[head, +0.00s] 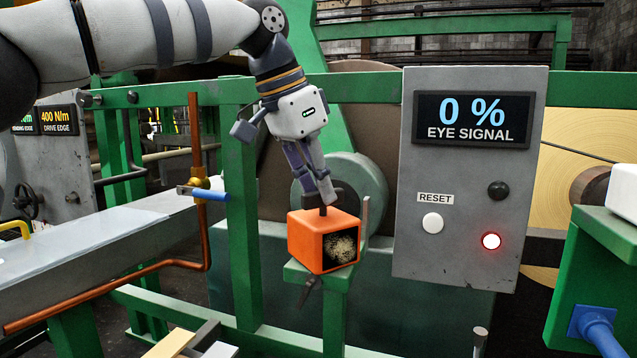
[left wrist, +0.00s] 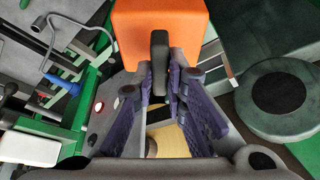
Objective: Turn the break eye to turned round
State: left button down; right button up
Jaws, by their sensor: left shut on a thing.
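The break eye (head: 303,238) is an orange box on a green bracket. Its dark front window, smeared with a pale dusty patch, faces toward the front right in the head view. A short dark stem (head: 323,210) stands on its top. My left gripper (head: 321,190) comes down from above and is shut on this stem. In the left wrist view the orange box (left wrist: 185,28) fills the top middle, and the dark stem (left wrist: 159,50) lies between the finger pads. My right gripper is not in view.
A grey panel (head: 460,215) stands right of the eye. Its display (head: 472,119) reads 0 % EYE SIGNAL. It has a white RESET button (head: 432,222), a black knob (head: 498,190) and a lit red-rimmed lamp (head: 491,241). A green post (head: 243,230) stands left of the eye.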

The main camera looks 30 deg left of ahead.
pick_arm(q)
jog(key=m, duration=0.2)
jog(key=m+g+h, duration=0.1)
jog(key=m, duration=0.2)
jog(key=shift+w+a+m+h, duration=0.1)
jog(key=shift+w+m+h, duration=0.05)
jog(key=shift+m+h, duration=0.15)
jog(key=shift+w+m+g+h, duration=0.15)
jog(key=shift+m+g, duration=0.35)
jog(key=shift+m, duration=0.6)
jog(key=shift+s+m+g+h, duration=0.1)
jog(key=shift+m+g+h, duration=0.3)
jog(key=shift+m, duration=0.7)
jog(key=shift+y, duration=0.25)
jog(key=c, duration=1.6)
grip_release()
jog(key=s+a+r, duration=0.1)
jog(key=s+a, duration=0.2)
jog(key=a, duration=0.9)
jog(key=shift+a, duration=0.1)
